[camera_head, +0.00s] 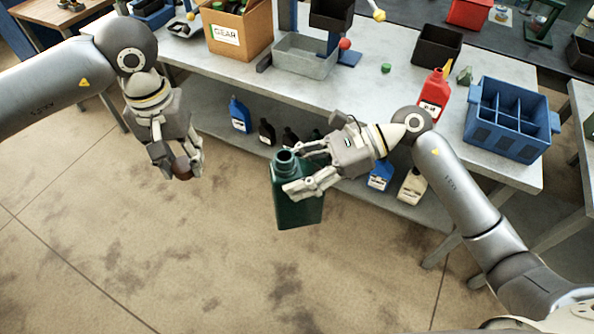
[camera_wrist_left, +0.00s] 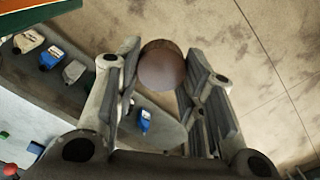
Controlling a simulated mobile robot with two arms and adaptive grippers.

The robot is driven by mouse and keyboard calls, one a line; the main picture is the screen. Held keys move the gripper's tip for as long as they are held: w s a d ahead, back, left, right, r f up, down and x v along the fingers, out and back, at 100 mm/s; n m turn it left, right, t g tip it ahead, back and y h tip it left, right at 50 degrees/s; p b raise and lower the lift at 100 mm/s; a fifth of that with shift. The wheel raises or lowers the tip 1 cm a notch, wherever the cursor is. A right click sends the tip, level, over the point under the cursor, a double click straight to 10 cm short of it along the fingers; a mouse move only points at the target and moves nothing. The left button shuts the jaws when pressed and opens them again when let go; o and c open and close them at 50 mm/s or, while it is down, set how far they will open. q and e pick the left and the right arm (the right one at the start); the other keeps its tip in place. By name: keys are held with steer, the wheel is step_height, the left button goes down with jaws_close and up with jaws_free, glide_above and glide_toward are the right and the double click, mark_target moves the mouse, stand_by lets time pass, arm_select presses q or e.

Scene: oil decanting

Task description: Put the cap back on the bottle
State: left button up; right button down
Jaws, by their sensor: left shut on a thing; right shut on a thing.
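A dark green bottle (camera_head: 296,197) hangs upright in front of the table, its open neck at the top. My right gripper (camera_head: 298,172) is shut on the bottle near its upper part. My left gripper (camera_head: 181,165) is shut on a brown round cap (camera_head: 182,168), to the left of the bottle and apart from it. In the left wrist view the cap (camera_wrist_left: 161,66) sits between the two fingers (camera_wrist_left: 158,75). The cap's underside is hard to make out.
The grey table (camera_head: 375,98) holds a red bottle (camera_head: 433,97), a blue divided crate (camera_head: 509,118), a green cap (camera_head: 386,68), a grey tray (camera_head: 304,57) and a cardboard box (camera_head: 238,30). Several bottles stand on the lower shelf. The floor in front is clear.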

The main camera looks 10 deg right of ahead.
arm_select(q)
steer(key=d+r+m, duration=0.1)
steer(key=d+r, duration=0.4)
steer(key=d, duration=0.5)
step_height(320, 180, up, 6)
steer(key=m, duration=0.2)
glide_above(286, 154)
steer(key=shift+w+f, duration=0.1)
steer(key=shift+f, duration=0.1)
steer(key=shift+f, duration=2.05)
steer(key=shift+f, duration=0.85)
steer(key=shift+f, duration=0.55)
